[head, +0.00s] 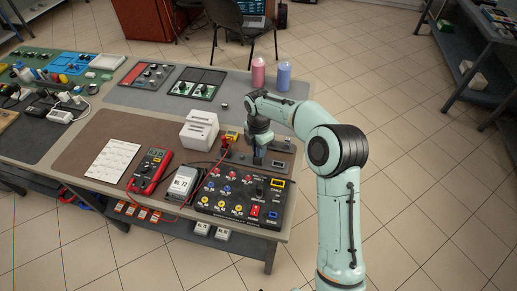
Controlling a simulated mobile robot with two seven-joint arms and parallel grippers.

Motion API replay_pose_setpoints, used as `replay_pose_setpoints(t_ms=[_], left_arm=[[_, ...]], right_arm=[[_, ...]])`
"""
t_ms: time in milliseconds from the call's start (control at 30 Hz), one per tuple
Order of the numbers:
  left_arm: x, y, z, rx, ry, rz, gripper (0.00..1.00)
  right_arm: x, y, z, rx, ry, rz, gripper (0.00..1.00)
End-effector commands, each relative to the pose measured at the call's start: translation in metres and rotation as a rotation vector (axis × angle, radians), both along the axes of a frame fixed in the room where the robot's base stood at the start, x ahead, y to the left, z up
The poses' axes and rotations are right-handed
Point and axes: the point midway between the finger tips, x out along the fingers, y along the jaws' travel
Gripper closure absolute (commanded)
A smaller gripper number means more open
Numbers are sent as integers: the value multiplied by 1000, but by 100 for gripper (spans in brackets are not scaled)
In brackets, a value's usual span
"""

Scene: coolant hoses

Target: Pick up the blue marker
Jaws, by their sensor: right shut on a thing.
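My right gripper (257,158) points down over the back of the bench, just behind the black control panel (240,197). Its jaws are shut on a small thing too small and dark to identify. No blue marker can be clearly made out. The panel carries red, blue and yellow knobs or sockets, and a blue-framed part (272,215) sits at its front right. My left gripper is not in view.
A white stacked box (199,130), a red multimeter (150,170), a white sheet (113,160) and a silver power unit (182,183) lie around the panel. A pink bottle (258,72) and a blue bottle (283,76) stand at the bench's back edge.

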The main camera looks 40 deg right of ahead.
Motion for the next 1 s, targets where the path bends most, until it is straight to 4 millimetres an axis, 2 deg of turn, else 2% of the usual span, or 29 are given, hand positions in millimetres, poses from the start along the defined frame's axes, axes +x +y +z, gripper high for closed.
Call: replay_pose_setpoints(t_ms=[167, 267, 500, 700, 833, 1000], left_arm=[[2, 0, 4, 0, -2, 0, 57], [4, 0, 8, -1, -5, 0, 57], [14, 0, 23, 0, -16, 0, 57], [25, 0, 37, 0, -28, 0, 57], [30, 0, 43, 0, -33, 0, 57], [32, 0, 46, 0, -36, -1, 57]], right_arm=[[2, 0, 25, -1, -7, 0, 100], [2, 0, 50, -2, -9, 0, 100], [2, 0, 122, 0, -9, 1, 100], [2, 0, 170, 0, -8, 0, 100], [1, 0, 188, 0, -4, 1, 100], [1, 0, 198, 0, -2, 1, 100]])
